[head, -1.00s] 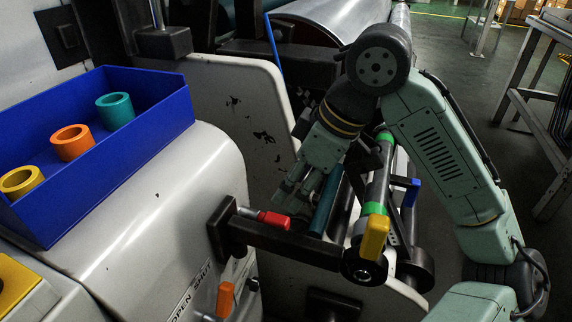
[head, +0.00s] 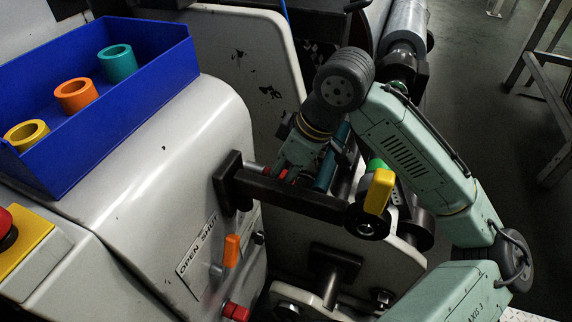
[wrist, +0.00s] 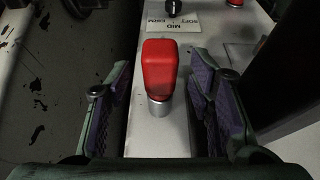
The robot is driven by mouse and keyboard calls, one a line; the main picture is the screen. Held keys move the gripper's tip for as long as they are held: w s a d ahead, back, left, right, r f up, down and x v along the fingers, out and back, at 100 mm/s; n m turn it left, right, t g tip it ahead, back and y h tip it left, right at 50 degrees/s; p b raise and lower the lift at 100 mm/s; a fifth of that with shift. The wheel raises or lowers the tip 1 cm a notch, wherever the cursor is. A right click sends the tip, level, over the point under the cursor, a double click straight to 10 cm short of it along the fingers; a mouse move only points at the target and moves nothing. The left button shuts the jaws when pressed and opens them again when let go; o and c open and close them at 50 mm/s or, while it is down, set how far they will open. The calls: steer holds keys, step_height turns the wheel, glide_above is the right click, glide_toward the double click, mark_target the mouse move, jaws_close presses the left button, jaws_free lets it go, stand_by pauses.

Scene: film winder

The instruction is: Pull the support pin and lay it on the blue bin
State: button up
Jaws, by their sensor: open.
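A red-handled pin with a short metal collar, seemingly the support pin (wrist: 158,68), stands between my gripper's fingers in the wrist view. My gripper (wrist: 157,92) is open, with purple-padded fingers on both sides of the red handle and gaps left on each side. In the head view, my gripper (head: 282,168) is beside the machine wall, behind the black support bar (head: 290,195); the pin there is mostly hidden, with bits of red showing. The blue bin (head: 150,106) sits on the machine top at the left.
The bin holds a yellow ring (head: 27,134), an orange ring (head: 76,95) and a teal ring (head: 118,64). A yellow lever (head: 379,190) is at the bar's end. An orange lever (head: 231,250) and a red knob (head: 236,312) are lower on the machine front.

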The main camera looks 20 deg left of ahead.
jaws_close()
stand_by(1.0)
